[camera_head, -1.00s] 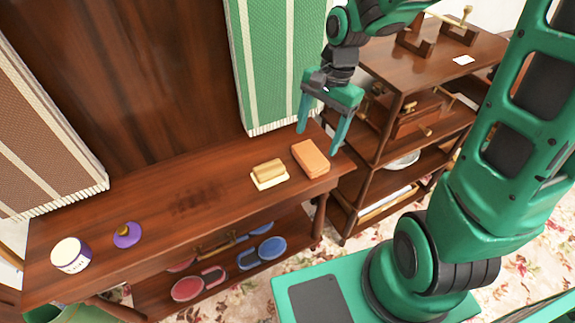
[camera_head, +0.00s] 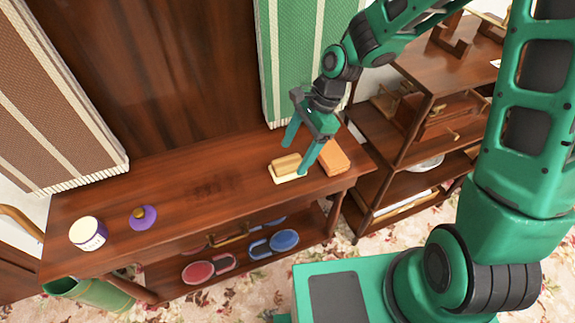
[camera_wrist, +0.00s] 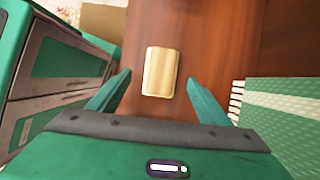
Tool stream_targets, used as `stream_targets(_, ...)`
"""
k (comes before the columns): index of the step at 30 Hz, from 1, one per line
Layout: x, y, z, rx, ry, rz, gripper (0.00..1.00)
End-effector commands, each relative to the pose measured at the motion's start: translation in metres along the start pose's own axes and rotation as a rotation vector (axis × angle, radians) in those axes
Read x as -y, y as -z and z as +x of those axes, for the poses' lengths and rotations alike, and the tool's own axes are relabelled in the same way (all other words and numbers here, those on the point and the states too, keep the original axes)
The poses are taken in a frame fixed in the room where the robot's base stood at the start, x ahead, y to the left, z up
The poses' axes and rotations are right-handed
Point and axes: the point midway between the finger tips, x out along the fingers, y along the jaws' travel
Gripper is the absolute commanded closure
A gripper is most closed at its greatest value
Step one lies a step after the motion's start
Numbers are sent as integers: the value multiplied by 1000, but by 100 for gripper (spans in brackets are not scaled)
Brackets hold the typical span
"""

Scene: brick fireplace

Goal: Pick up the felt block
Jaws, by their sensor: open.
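A small tan block with a cream base, which I take as the felt block (camera_head: 285,165), lies on the wooden table near its right end. In the wrist view the block (camera_wrist: 161,72) is centred ahead between my fingers. My gripper (camera_head: 297,155) is open and empty, pointing down over the block. One finger overlaps the block's right end in the head view; I cannot tell whether they touch. In the wrist view my gripper (camera_wrist: 158,80) has a finger on each side, with clear room around the block.
An orange block (camera_head: 333,158) lies just right of the felt block. A purple-and-white jar (camera_head: 88,234) and a purple lid with a gold knob (camera_head: 143,217) stand at the table's left. A green striped curtain (camera_head: 290,60) hangs behind; a wooden shelf unit (camera_head: 425,75) stands right.

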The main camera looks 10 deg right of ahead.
Motion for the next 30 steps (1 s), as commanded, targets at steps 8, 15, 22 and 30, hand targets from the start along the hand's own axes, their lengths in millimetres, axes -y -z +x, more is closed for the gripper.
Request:
stream_targets(8, 2, -1, 35, 0, -4, -1, 28)
stream_targets(15, 3, 0, 49, -1, 0, -1, 28)
stream_targets(22, 3, 0, 49, -1, 0, -1, 40)
stream_targets(30, 3, 0, 48, -1, 0, -1, 76)
